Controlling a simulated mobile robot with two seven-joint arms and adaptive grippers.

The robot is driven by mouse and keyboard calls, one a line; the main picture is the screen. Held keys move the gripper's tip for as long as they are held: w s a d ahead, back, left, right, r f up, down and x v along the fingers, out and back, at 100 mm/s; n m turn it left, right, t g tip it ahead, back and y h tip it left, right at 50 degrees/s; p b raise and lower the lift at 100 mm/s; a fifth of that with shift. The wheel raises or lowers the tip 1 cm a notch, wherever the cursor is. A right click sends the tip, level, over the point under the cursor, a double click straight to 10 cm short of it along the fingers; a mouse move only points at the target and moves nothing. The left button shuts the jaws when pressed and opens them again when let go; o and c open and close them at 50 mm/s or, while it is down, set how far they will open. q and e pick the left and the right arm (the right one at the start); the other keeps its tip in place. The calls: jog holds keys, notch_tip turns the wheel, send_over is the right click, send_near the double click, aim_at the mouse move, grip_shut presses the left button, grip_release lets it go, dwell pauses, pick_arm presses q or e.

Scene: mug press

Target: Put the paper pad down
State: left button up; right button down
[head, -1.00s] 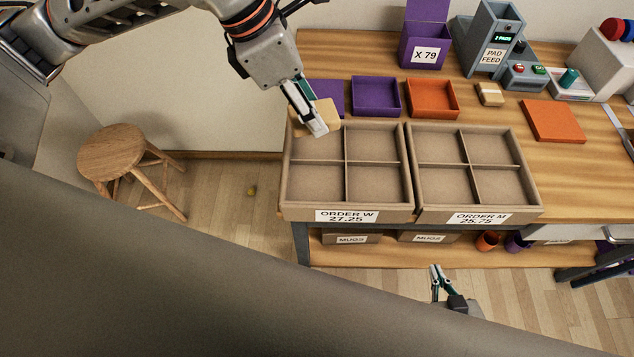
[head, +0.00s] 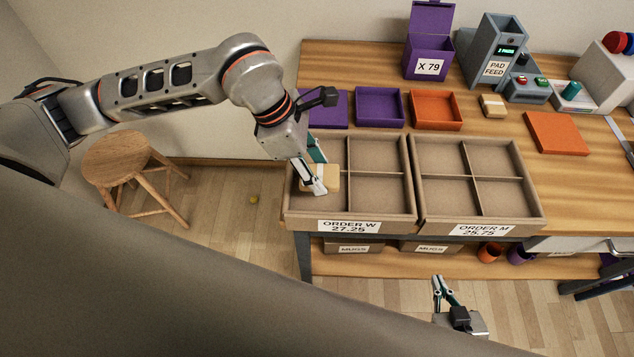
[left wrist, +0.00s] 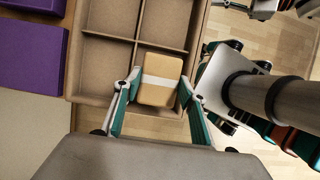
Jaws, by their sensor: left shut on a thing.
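The paper pad (head: 333,178) is a tan block with a white band. My left gripper (head: 317,187) is shut on it, at the front left compartment of the ORDER W crate (head: 350,227). In the left wrist view the pad (left wrist: 158,92) sits between the two fingers (left wrist: 156,98), over that compartment. I cannot tell whether it touches the compartment floor. The crate's other compartments look empty. My right gripper (head: 442,283) is low in front of the table, away from the crates; its opening is unclear.
The ORDER M crate (head: 480,230) stands right beside, empty. A wooden stool (head: 116,157) stands on the floor at left.

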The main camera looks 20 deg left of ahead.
pick_arm(q)
jog(key=shift+f, duration=2.8)
jog(key=o, duration=0.5)
jog(key=shift+o, duration=0.2)
jog(key=shift+r, duration=0.2)
jog(key=v, duration=1.1)
jog(key=shift+a+r+b, duration=0.25)
jog(key=shift+r+b, duration=0.05)
jog(key=shift+r, duration=0.05)
jog(key=shift+s, duration=0.1)
